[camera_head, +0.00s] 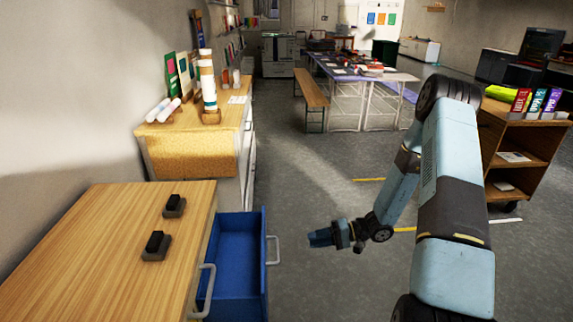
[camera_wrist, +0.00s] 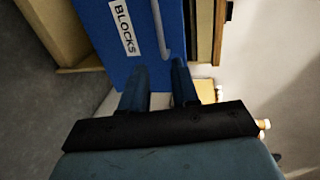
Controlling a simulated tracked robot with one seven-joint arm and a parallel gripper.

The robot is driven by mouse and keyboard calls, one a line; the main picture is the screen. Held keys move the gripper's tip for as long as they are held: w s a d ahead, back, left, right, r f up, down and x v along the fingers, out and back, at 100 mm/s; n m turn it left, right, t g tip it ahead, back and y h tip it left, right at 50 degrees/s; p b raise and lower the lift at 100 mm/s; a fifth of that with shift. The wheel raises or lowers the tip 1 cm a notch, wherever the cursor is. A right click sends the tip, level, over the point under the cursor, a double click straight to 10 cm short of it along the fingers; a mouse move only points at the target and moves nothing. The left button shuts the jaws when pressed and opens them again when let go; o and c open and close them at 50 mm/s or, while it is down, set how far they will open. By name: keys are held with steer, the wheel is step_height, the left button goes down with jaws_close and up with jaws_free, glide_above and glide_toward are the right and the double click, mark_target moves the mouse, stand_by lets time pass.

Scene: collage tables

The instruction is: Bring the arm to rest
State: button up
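My arm (camera_head: 455,190) reaches forward and bends back toward the left, over the floor. My gripper (camera_head: 312,239) is to the right of an open blue drawer (camera_head: 238,245), apart from its handle (camera_head: 273,250). In the wrist view my gripper (camera_wrist: 159,78) has its two fingers spread with a gap between them and nothing held. Past the fingertips is the blue drawer front (camera_wrist: 95,40), with a white label reading "BLOCKS" and a grey handle (camera_wrist: 160,30).
Two dark blocks (camera_head: 156,244) stand on the wooden cabinet top (camera_head: 90,250) at left. A second wooden counter (camera_head: 190,150) stands behind it. A brown shelf cart (camera_head: 520,150) is close on the right of my arm. The grey floor (camera_head: 330,180) between is clear.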

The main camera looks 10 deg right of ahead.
steer(key=s+d+r+n+g+h, duration=0.15)
steer(key=s+r+h, duration=0.25)
steer(key=r, duration=0.8)
steer(key=s+r+n+g+h, duration=0.15)
steer(key=s+r+h, duration=0.3)
steer(key=r, duration=0.85)
steer(key=s+d+r+m+t+h, duration=0.1)
steer(key=s+d+r+t+h, duration=0.1)
steer(key=s+r, duration=0.5)
steer(key=s+d+r+m+t+h, duration=0.1)
steer(key=s+d+r+t+h, duration=0.2)
steer(key=s+r+t+h, duration=0.2)
steer(key=s+r+t, duration=0.1)
steer(key=s+r, duration=0.2)
steer(key=r, duration=0.3)
steer(key=shift+s+r+m, duration=0.2)
steer(key=shift+s+m, duration=0.1)
